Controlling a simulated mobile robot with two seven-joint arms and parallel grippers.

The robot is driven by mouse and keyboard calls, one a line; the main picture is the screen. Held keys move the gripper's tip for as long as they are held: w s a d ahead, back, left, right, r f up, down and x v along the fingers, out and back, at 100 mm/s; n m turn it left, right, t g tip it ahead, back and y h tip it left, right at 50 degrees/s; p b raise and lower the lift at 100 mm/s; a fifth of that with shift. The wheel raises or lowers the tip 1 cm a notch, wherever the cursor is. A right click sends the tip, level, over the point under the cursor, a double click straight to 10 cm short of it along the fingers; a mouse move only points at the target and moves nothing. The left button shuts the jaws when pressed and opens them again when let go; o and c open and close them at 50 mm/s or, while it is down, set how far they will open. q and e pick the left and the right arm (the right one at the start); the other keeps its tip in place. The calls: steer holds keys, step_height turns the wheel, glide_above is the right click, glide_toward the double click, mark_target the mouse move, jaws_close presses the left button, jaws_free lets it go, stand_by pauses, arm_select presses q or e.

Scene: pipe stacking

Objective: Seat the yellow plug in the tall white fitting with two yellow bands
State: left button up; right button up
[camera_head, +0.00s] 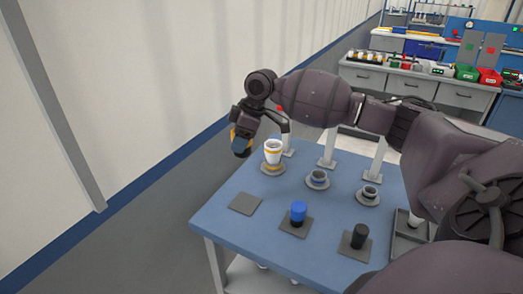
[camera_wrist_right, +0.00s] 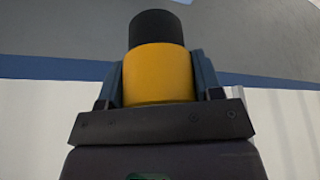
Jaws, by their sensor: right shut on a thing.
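The yellow plug (camera_wrist_right: 158,75), with a black end, is between the fingers of my right gripper (camera_wrist_right: 160,78) in the wrist view. In the head view my right gripper (camera_head: 242,142) holds it beyond the table's left back edge, and the fingers hide most of the plug. The tall white fitting (camera_head: 272,154) with two yellow bands stands upright on a round base at the back left of the table. The gripper is to the left of the fitting, near its rim height in the picture, apart from it. My left gripper is not in view.
The blue table (camera_head: 235,218) also bears two short grey fittings (camera_head: 318,179), a blue plug (camera_head: 298,211) on a dark pad, a black plug (camera_head: 360,236) on another pad, and an empty pad (camera_head: 245,203). White posts stand along the back. A workbench (camera_head: 410,85) is further behind.

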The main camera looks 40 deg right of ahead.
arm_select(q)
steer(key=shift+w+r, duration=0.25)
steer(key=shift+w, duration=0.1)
